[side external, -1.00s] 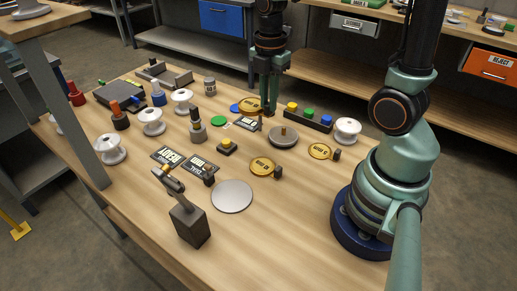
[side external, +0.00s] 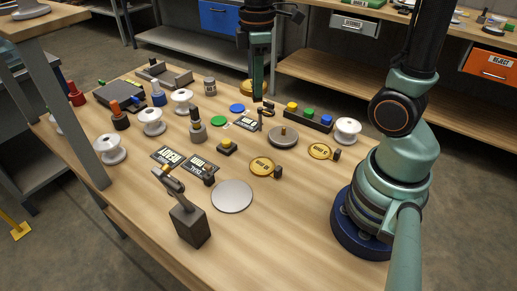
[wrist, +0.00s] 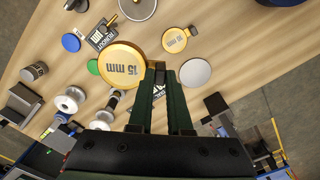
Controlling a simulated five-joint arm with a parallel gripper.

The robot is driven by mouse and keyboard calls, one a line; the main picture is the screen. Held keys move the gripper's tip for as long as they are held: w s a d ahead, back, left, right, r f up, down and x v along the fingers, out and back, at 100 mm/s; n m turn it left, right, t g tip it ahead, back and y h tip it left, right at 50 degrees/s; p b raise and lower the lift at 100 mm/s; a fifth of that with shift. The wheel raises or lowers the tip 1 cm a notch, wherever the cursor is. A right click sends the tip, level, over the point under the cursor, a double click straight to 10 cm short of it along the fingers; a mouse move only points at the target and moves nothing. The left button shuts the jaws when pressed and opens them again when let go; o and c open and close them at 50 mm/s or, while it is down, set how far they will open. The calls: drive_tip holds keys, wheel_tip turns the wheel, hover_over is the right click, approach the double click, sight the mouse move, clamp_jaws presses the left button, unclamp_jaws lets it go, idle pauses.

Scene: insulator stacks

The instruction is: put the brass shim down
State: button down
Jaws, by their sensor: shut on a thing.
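A round brass shim marked "15 mm" (wrist: 120,70) looks large and close in the wrist view, just left of my fingertips. My gripper (wrist: 160,72) is shut on the dark tab at the shim's edge. In the side view my gripper (side external: 258,98) hangs above the back of the table. There the held shim (side external: 246,87) shows only in part, behind the fingers, and looks raised off the wood. Two other brass shims with dark tabs lie flat, one near the middle (side external: 262,166) and one to the right (side external: 320,151).
A blue disc (side external: 237,107) and a green disc (side external: 218,121) lie near my gripper. A dark block with coloured knobs (side external: 308,117), a grey knobbed dish (side external: 283,137) and a white spool (side external: 347,130) stand to the right. Bare wood lies at the front right.

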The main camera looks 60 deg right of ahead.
drive_tip(key=a+m, duration=0.1)
drive_tip(key=m, duration=0.2)
drive_tip(key=a+f+m, duration=0.1)
drive_tip(key=m, duration=0.2)
drive_tip(key=w+a+m, duration=0.1)
drive_tip(key=m, duration=0.2)
drive_tip(key=shift+f, duration=0.4)
drive_tip(key=w+d+r, duration=0.2)
drive_tip(key=w+r, duration=0.1)
drive_tip(key=w, duration=0.1)
hover_over(239, 152)
wheel_tip(239, 152, down, 19)
drive_tip(key=shift+f, duration=0.1)
drive_tip(key=shift+f, duration=0.15)
drive_tip(key=c, duration=0.8)
unclamp_jaws()
drive_tip(key=shift+c, duration=0.2)
